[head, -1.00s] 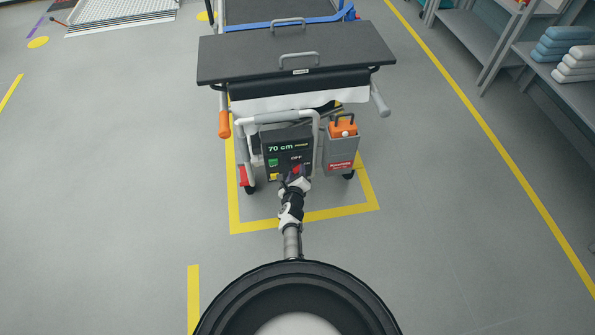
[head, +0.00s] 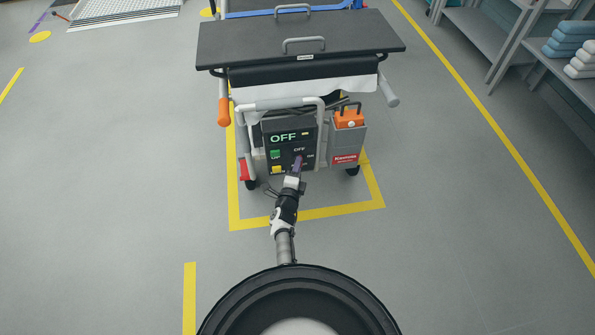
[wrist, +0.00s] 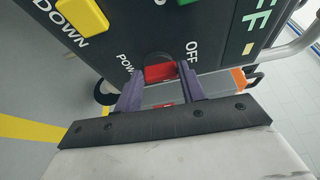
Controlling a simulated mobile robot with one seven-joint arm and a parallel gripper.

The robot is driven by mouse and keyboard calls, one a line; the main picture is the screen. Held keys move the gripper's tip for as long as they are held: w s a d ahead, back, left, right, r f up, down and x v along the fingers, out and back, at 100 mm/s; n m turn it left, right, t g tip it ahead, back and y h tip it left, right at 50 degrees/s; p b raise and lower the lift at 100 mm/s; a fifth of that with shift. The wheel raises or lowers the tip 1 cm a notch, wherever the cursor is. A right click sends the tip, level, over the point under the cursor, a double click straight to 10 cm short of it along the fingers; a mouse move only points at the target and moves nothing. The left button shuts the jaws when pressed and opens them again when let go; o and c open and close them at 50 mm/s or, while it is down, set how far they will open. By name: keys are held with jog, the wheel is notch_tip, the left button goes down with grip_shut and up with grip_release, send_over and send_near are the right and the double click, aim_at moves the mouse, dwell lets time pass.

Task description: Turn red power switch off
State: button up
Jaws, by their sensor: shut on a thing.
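The black control panel (head: 278,151) on the front of the trolley shows a green "OFF" on its display. The red power switch (wrist: 160,72) shows in the wrist view beside the labels "POWER" and "OFF". My gripper (wrist: 160,82) has its two purple fingers on either side of the red switch and is shut on it. In the head view my gripper (head: 297,163) is at the lower right of the panel and hides most of the switch. A green button (head: 275,154) and a yellow button (head: 277,170) sit on the panel's left side.
A grey box with an orange-topped unit (head: 348,119) hangs right of the panel. A grey frame bar (head: 270,104) runs over the panel. The dark trolley top (head: 300,40) is above. Open floor lies left; shelves (head: 500,40) stand at the right.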

jog(key=shift+n, duration=0.4)
jog(key=o, duration=1)
jog(key=o, duration=0.4)
notch_tip(320, 180, up, 8)
jog(key=p, duration=0.3)
jog(key=shift+w+f+p, duration=0.15)
jog(key=shift+p, duration=0.25)
notch_tip(320, 180, up, 12)
jog(key=p, duration=0.6)
jog(key=c, duration=0.4)
jog(key=shift+c, duration=0.2)
